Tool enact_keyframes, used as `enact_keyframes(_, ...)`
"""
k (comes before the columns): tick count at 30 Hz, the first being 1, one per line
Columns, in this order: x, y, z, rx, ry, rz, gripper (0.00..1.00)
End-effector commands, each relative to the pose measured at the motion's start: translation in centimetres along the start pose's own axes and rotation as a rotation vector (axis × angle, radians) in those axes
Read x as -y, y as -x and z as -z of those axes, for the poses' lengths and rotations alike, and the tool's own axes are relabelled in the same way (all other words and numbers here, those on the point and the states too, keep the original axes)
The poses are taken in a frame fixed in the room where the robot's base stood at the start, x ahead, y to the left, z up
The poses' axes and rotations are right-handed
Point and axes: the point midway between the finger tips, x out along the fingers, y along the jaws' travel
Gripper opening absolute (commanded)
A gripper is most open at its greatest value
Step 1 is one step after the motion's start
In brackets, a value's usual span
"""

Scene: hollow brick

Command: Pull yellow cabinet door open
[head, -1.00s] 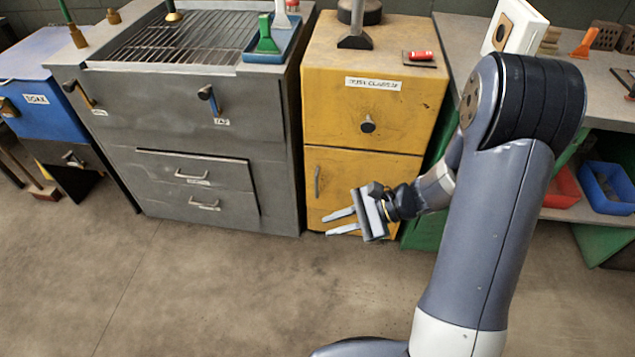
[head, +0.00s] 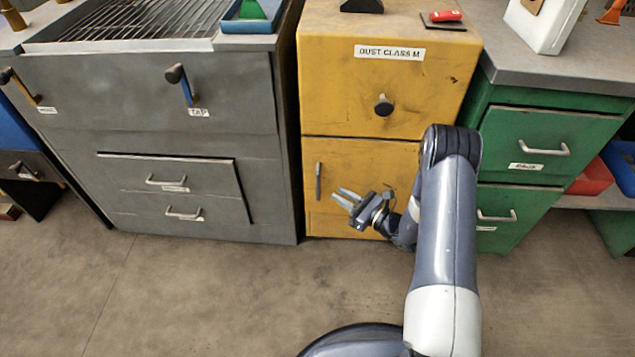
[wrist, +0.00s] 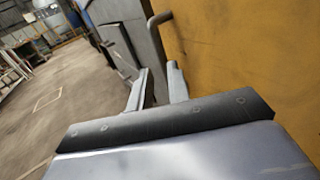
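The yellow cabinet (head: 350,90) stands in the middle of the head view. Its lower door (head: 345,160) is closed, with a vertical grey bar handle (head: 318,182) near its left edge. My gripper (head: 342,195) is in front of the door, to the right of the handle and apart from it in the head view. Its two fingers are spread with nothing between them. In the wrist view my gripper (wrist: 158,88) points along the yellow door face (wrist: 240,70), and the handle (wrist: 158,20) shows beyond the fingertips.
A grey cabinet (head: 120,110) with drawers stands directly to the left. A green drawer cabinet (head: 535,140) stands to the right. The concrete floor (head: 200,300) in front is clear.

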Motion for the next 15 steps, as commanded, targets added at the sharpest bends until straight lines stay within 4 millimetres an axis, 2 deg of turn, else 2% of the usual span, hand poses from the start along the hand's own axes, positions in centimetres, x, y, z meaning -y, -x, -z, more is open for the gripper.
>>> enact_keyframes(9,-0.2,-6.2,0.1,0.001,0.003,-0.006,0.18)
enact_keyframes(15,-0.2,-8.6,0.0,0.0,0.002,-0.004,0.18)
